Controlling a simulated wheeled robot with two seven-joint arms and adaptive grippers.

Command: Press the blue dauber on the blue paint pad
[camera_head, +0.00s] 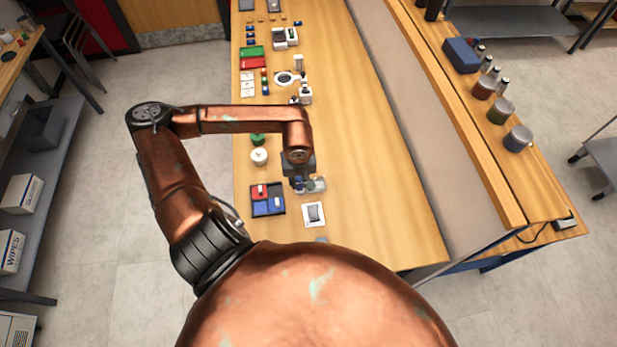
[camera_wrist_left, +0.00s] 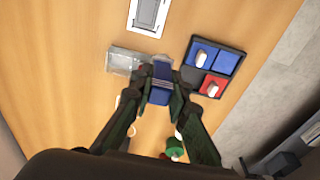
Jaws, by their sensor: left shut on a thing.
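My left gripper (camera_head: 300,180) points down over the bench. In the left wrist view its fingers (camera_wrist_left: 161,88) are shut on a blue dauber (camera_wrist_left: 160,82). The dauber shows as a small blue patch in the head view (camera_head: 298,185). A dark tray (camera_head: 252,197) lies left of the gripper in the head view. It has a red section (camera_head: 259,187) and blue pad sections (camera_head: 262,208). The wrist view shows a plain blue pad (camera_wrist_left: 226,62) and white pieces on the other blue section and the red one. The held dauber is apart from the tray.
A clear shallow tray (camera_wrist_left: 125,61) is right beside the dauber; whether they touch is unclear. A white framed plate (camera_head: 314,214) lies nearer. A white round item (camera_head: 259,156) and a green item (camera_head: 258,140) stand farther back. Bench to the right is clear.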

